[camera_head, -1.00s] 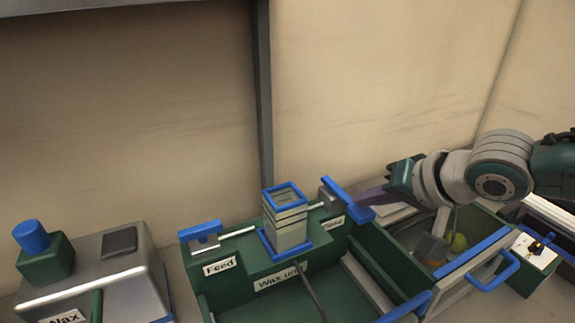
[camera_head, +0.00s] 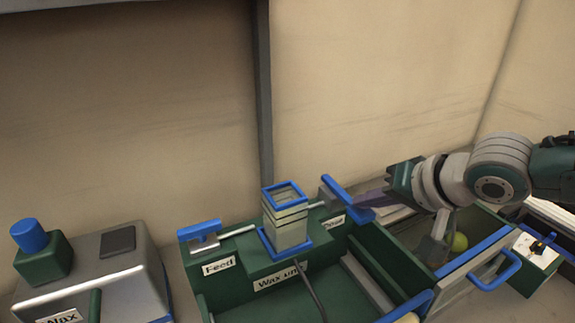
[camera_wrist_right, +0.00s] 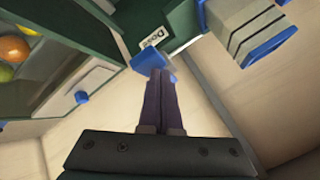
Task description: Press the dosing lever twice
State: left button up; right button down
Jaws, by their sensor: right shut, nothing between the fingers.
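The dosing lever (camera_head: 340,192) is a blue bar at the right end of the green wax unit (camera_head: 352,262), beside a partly covered label. It also shows as a blue block (camera_wrist_right: 148,60) in the right wrist view, next to the "Dose" label. My right gripper (camera_head: 368,199) comes in from the right, shut and empty, with its purple-grey fingertips at the lever. In the right wrist view the fingertips (camera_wrist_right: 160,74) overlap the lever's near end; whether they touch it is unclear. My left gripper is not in view.
A blue-rimmed hopper (camera_head: 286,220) stands left of the lever, with a "Feed" lever (camera_head: 200,232) further left. A grey wax machine (camera_head: 95,275) stands at far left.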

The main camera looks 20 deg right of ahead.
jog(key=shift+f+b, duration=0.85)
jog(key=shift+f, duration=0.25)
dwell(0.6)
jog(key=shift+r, duration=0.1)
dwell(0.5)
jog(key=shift+r+p, duration=1.75)
jog(key=shift+p, duration=0.3)
jog(key=shift+r, duration=0.1)
notch_tip(320, 180, up, 5)
jog(key=p, duration=0.5)
dwell(1.3)
